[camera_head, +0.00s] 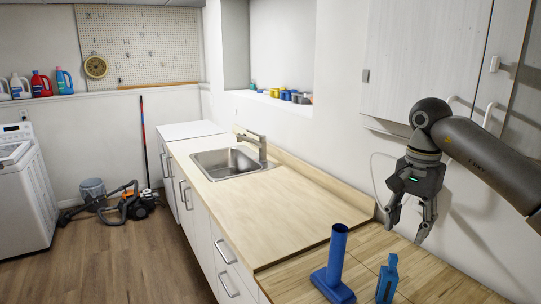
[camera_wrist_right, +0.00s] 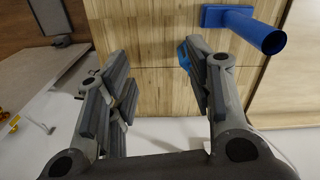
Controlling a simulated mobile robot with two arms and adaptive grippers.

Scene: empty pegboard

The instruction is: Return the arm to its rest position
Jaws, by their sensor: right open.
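My right arm reaches in from the right edge in the head view. Its gripper (camera_head: 408,226) points down and is open, with a clear gap between its fingers. It hangs near the wall, above the back of the wooden counter, and holds nothing. The right wrist view shows the same open gripper (camera_wrist_right: 156,95) with wood planks and a pale surface between and below the fingers. My left gripper is not in view.
A blue tube on a flat base (camera_head: 335,262) and a smaller blue object (camera_head: 387,279) stand on the front wooden counter (camera_head: 300,272). A sink (camera_head: 226,163) is farther back. A white cabinet (camera_head: 425,55) hangs beside the arm. The light worktop (camera_head: 265,205) is clear.

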